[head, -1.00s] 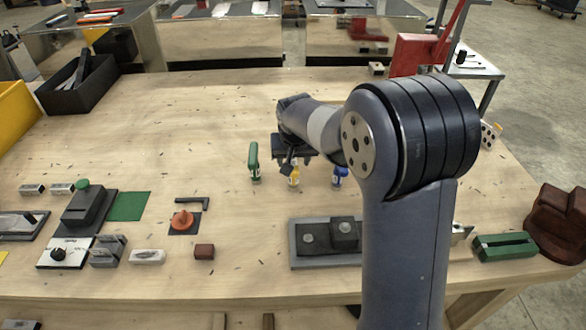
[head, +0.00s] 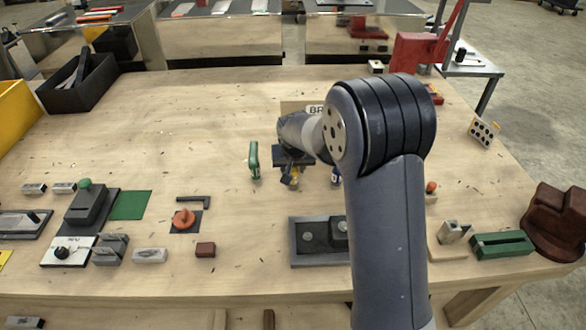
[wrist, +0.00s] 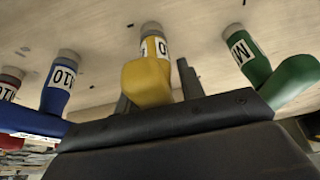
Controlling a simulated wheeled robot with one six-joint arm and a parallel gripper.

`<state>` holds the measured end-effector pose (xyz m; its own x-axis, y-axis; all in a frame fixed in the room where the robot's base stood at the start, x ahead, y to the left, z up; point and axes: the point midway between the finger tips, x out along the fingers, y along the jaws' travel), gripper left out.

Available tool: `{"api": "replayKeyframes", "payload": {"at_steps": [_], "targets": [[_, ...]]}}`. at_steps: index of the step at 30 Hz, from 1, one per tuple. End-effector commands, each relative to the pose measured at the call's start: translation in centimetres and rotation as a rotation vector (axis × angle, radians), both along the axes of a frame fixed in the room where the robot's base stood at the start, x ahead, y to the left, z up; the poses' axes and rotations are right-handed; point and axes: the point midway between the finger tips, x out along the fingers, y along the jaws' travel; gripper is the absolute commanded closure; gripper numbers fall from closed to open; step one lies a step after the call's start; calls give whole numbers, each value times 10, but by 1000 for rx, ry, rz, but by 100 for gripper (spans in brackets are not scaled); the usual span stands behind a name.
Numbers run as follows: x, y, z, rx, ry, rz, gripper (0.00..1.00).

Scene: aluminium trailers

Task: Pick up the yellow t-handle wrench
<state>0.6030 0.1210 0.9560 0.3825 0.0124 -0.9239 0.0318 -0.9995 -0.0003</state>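The yellow t-handle wrench (wrist: 147,82) stands upright on the bench, its labelled stem partly showing in the wrist view. In the head view only a small part of the yellow wrench (head: 295,182) shows below my gripper (head: 291,168). In the wrist view my gripper (wrist: 158,92) has its two fingers apart, one on either side of the yellow handle. I cannot tell whether either finger touches it. A green t-handle wrench (wrist: 285,78) marked M stands to the right, and a blue one (wrist: 55,92) marked 10 to the left.
In the head view the green wrench (head: 254,160) stands close left of my gripper and the blue one (head: 336,180) close right, partly hidden by my arm. A red-capped wrench (wrist: 10,82) is at the wrist view's left edge.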

Motion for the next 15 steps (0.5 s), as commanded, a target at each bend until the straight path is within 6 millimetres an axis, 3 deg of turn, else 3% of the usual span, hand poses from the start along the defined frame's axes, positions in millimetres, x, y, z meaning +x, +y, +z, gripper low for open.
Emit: {"api": "replayKeyframes", "payload": {"at_steps": [13,15], "targets": [[0,0,0,0,0,0,100],[0,0,0,0,0,0,100]]}}
